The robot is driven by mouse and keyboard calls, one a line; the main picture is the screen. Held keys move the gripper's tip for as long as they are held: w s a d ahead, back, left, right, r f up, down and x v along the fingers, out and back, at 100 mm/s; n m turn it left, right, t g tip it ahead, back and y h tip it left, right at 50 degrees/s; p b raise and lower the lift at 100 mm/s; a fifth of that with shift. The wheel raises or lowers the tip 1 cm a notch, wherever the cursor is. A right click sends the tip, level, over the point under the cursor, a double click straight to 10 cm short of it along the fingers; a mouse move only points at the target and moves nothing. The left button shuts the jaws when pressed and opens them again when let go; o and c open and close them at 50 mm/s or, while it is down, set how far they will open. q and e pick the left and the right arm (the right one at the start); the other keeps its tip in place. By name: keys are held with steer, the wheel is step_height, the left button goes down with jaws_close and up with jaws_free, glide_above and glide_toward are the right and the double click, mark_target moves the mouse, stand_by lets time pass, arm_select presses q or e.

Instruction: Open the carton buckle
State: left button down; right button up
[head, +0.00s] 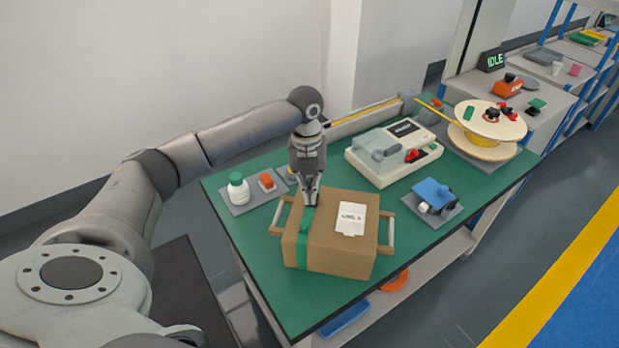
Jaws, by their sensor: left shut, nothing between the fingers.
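The brown carton (332,263) stands closed on the green-topped table. It has a white label (351,218) on top, a green strip (302,250) near its left side and a handle bar at each side. My left gripper (310,203) points down at the carton's top, at the far end of the green strip. Its fingers are shut with nothing between them. I cannot tell whether the fingertips touch the carton. The buckle cannot be made out clearly; the fingers may cover part of it. My right gripper is not in view.
A white bottle (238,188) stands on a grey mat left of the carton. A white machine with a clear cover (393,152) stands behind. A blue fixture (435,194) is at the right, and a cable spool (490,122) is at the far right.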

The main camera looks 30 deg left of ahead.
arm_select(q)
steer(key=f, duration=0.3)
steer(key=shift+s+d+f+p, duration=0.1)
steer(key=shift+d+f+p, duration=0.1)
steer(key=shift+f+p, duration=0.2)
steer(key=shift+f, duration=0.45)
steer(key=shift+r+p, duration=0.3)
steer(key=shift+p, duration=0.05)
